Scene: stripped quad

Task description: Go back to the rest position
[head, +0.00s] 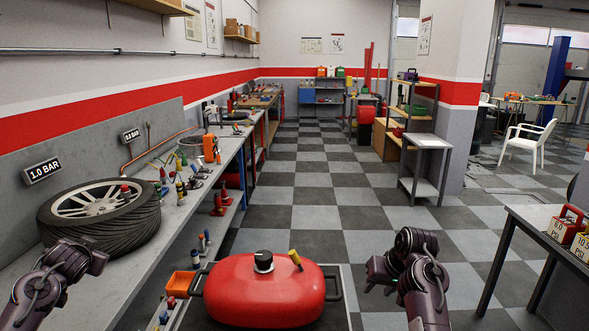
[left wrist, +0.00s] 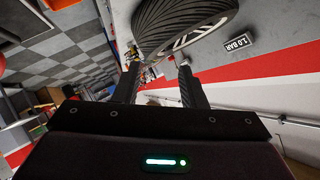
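My left arm comes in at the lower left of the head view, beside the tire, with its dark gripper (head: 85,258) near the bench edge. In the left wrist view the two fingers of the left gripper (left wrist: 157,68) stand wide apart with nothing held between them. My right gripper (head: 378,272) is at the lower right of the head view, right of the red tank and apart from it. Its fingers are too small and dark to tell if they are open, and I see no object in it.
A red tank (head: 262,295) with a black cap stands low in front. A tire (head: 100,222) lies on the left bench, and it also shows in the left wrist view (left wrist: 160,22). A grey table (head: 535,215) stands at right. The checkered floor (head: 330,200) ahead is clear.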

